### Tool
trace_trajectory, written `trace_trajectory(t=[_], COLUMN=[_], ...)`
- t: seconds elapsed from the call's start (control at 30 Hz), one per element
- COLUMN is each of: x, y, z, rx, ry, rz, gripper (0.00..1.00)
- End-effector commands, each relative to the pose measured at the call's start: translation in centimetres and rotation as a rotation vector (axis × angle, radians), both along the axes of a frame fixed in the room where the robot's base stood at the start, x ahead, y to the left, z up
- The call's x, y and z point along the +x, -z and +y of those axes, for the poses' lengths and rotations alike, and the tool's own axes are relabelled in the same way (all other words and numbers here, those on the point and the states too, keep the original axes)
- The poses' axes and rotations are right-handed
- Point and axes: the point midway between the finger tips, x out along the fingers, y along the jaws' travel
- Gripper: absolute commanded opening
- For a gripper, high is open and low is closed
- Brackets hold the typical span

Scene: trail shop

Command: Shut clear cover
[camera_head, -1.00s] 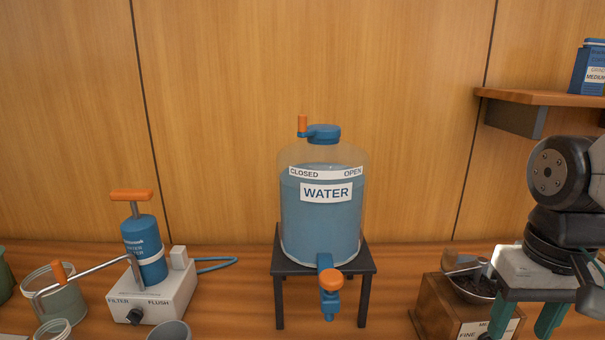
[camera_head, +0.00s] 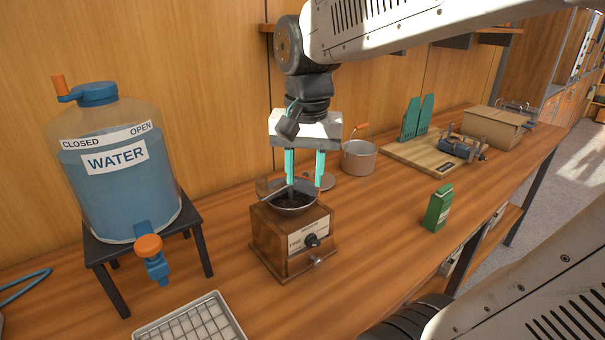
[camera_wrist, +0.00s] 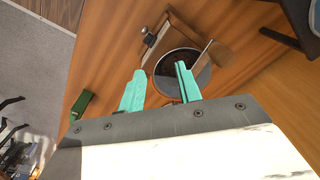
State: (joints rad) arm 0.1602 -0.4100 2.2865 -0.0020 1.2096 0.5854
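A wooden coffee grinder (camera_head: 275,240) stands on the counter with a round bowl (camera_head: 298,211) of dark contents on top. A translucent cover (camera_head: 268,187) shows tilted up at the bowl's rim, partly hidden by a crank bar and my fingers; how far it stands open is hard to tell. My gripper (camera_head: 305,168) is above the bowl, pointing down, its two teal fingers apart with nothing seen between them. In the wrist view the fingers (camera_wrist: 160,88) reach over the bowl (camera_wrist: 163,84); the cover is hard to make out there.
A water tank (camera_head: 120,180) on a dark stand (camera_head: 203,240) is left of the grinder. A wire-grid tray (camera_head: 190,322) lies in front. A pot (camera_head: 358,158), a board (camera_head: 405,155) and a green box (camera_head: 438,208) are to the right. Counter between grinder and green box is clear.

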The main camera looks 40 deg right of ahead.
Motion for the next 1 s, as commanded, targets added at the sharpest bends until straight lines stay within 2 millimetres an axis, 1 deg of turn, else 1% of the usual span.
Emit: trace_trajectory(t=[0.03, 0.1, 0.2, 0.3, 0.4, 0.57, 0.67, 0.9, 1.0], x=[1.9, 4.3, 7.1, 9.0, 10.1, 10.6, 10.5, 10.5, 10.5], y=[0.0, 0.0, 0.3, 0.7, 1.0, 1.8, 3.1, 7.0, 8.0], z=[-1.3, -2.9, -5.2, -7.0, -8.0, -8.5, -8.5, -8.4, -8.4], rx=[0.007, 0.014, 0.022, 0.026, 0.029, 0.030, 0.030, 0.029, 0.029], ry=[0.109, 0.263, 0.454, 0.593, 0.677, 0.718, 0.717, 0.715, 0.714], rz=[0.014, 0.023, 0.036, 0.043, 0.047, 0.051, 0.051, 0.051, 0.050], gripper=[0.34, 0.34, 0.34, 0.34, 0.34, 0.34, 0.34, 0.34, 0.34])
